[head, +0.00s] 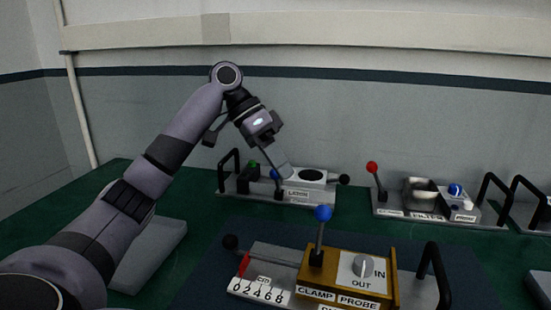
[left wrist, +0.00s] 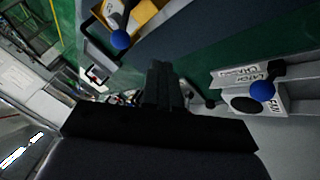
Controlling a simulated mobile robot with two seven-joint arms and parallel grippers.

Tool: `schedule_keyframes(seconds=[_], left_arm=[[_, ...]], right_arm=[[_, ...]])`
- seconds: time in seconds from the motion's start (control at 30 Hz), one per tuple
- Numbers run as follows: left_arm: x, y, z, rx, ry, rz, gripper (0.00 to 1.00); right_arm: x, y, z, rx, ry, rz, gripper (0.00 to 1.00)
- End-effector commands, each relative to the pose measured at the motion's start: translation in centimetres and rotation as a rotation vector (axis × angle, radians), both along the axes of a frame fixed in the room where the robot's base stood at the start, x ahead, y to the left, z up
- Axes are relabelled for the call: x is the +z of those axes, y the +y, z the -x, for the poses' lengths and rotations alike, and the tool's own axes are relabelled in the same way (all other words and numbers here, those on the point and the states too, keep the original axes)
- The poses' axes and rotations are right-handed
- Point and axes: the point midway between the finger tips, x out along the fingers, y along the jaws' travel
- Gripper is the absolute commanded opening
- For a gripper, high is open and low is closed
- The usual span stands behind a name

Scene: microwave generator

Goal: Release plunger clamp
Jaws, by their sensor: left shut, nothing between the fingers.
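The front fixture has a mustard-brown box (head: 345,270) labelled CLAMP and PROBE, with a grey IN/OUT knob (head: 363,266). A lever with a blue ball (head: 323,213) stands nearly upright at the box's CLAMP end. A rod with a black end knob (head: 230,241) and a red pointer (head: 244,264) lies above a numbered scale, left of the box. My left gripper (head: 262,132) is raised above the back fixture, behind and left of the clamp lever and apart from it. Its fingers (left wrist: 163,85) are shut and empty in the left wrist view. A blue ball beside a yellow box shows there (left wrist: 120,40). My right gripper is out of view.
A back fixture (head: 311,197) with a black handle and a round dark-rimmed disc stands below my left gripper. A red-ball lever (head: 372,168) is on another fixture at right. A black handle (head: 433,262) stands right of the brown box. A grey block (head: 150,252) lies under my left arm.

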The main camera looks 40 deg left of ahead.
Motion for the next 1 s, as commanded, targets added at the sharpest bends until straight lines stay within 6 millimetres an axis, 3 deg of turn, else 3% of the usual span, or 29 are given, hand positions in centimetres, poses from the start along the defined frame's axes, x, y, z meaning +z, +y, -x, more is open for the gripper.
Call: schedule_keyframes(seconds=[0.23,0.53,1.0], left_arm=[[-4.6,-3.2,-1.1,-0.002,0.003,0.0,0.0],[-3.8,-6.3,0.0,-0.002,-0.001,0.0,0.0],[-3.8,-6.8,0.1,0.0,0.0,0.0,0.0]], right_arm=[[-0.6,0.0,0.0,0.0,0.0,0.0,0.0],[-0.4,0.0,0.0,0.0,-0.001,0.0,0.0],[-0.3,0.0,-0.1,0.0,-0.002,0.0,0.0]])
